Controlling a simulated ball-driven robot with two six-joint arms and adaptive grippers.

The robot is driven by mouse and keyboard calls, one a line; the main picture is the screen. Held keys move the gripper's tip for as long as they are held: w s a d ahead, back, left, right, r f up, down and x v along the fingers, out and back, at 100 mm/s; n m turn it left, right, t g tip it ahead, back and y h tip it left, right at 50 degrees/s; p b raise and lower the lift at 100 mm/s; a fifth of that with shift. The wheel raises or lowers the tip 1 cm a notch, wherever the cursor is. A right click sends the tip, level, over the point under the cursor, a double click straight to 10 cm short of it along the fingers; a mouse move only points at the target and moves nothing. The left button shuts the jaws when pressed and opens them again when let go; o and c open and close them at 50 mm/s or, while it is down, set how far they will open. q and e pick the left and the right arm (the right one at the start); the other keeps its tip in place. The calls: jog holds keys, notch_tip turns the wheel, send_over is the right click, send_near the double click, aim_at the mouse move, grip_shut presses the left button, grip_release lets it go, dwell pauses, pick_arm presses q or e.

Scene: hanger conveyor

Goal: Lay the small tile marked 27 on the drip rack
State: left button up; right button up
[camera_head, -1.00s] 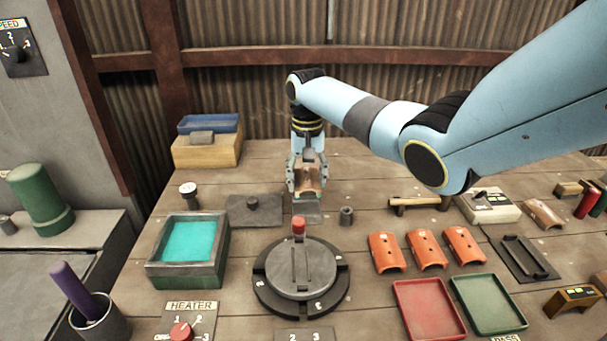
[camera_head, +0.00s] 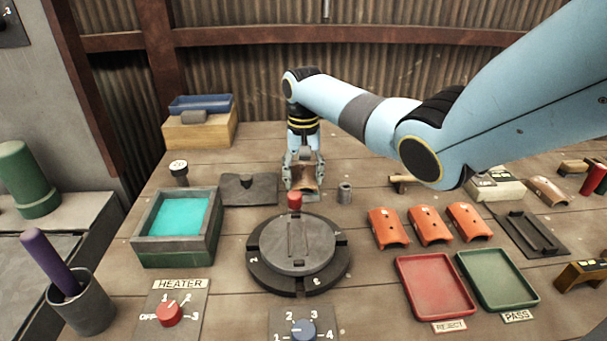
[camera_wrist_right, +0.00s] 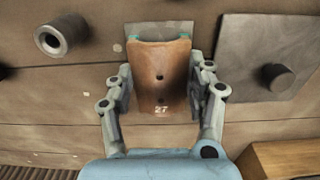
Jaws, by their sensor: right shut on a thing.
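The tile marked 27 (camera_wrist_right: 160,82) is a small curved orange-brown piece with two holes, upright in the right wrist view with its number near the gripper. It also shows in the head view (camera_head: 307,176), partly covered by the fingers. My right gripper (camera_head: 304,181) is shut on it, with one finger on each side, at the back of the bench behind the round turntable. A pale metal plate (camera_wrist_right: 162,27) shows past the tile's far end; I cannot tell if they touch. A dark rack with raised bars (camera_head: 531,236), probably the drip rack, lies at the right. My left gripper is out of view.
The turntable (camera_head: 292,253) with a red knob stands in front of the gripper. A teal bath (camera_head: 179,216) is at left. Three orange tiles (camera_head: 430,226) lie behind the red reject tray (camera_head: 435,285) and green pass tray (camera_head: 497,280). A small metal cylinder (camera_head: 345,193) stands close by.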

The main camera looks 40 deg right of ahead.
aim_at(303, 176)
jog(key=o, duration=1.3)
notch_tip(303, 176, up, 12)
